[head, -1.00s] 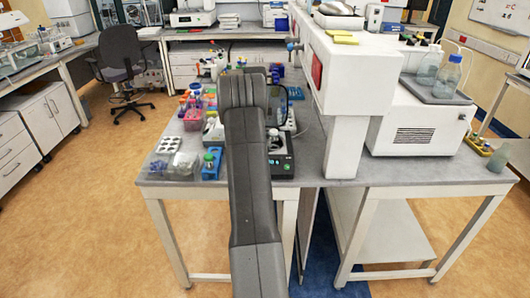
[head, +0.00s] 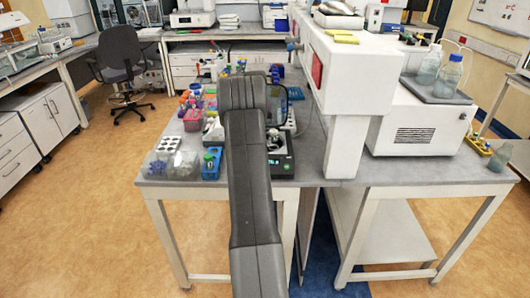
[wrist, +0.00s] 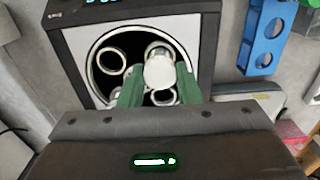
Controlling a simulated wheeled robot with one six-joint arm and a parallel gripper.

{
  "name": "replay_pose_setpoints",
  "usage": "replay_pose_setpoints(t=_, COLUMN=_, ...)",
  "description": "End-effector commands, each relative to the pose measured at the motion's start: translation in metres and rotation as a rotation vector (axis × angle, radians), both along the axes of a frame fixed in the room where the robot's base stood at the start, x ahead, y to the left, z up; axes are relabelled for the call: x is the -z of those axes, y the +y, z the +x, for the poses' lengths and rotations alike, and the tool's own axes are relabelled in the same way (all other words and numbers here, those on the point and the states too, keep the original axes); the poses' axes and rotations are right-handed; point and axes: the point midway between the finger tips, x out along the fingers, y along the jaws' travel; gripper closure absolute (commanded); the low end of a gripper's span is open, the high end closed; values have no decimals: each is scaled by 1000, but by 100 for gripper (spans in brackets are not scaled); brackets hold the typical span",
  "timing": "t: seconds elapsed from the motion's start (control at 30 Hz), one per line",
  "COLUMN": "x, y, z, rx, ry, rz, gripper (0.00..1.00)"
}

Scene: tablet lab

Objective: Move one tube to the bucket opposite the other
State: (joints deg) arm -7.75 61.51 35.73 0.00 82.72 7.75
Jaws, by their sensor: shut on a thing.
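The centrifuge (wrist: 78,40) shows in the wrist view as a dark-framed box with a round open chamber. Several round buckets sit in its rotor. The upper-left bucket (wrist: 110,61) has a pale rim and a dark inside. My gripper (wrist: 159,84) has its green fingers shut on a tube with a white cap (wrist: 160,73), over the right side of the chamber. The tube hides parts of the buckets behind and below it, and its lower end is hidden. I cannot tell whether it is inside a bucket. In the head view my arm partly covers the centrifuge (head: 282,168).
A blue rack (wrist: 262,42) stands right of the centrifuge in the wrist view. In the head view, a white tube holder (head: 169,145) and coloured bottles stand left of my arm. A large white machine (head: 350,75) rises close on the right.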

Motion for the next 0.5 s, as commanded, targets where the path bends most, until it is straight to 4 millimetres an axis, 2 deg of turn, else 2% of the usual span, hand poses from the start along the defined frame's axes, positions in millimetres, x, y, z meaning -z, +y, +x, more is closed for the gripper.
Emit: replay_pose_setpoints(t=0.5, x=9, y=0, z=0, rx=0, ry=0, rz=0, gripper=85)
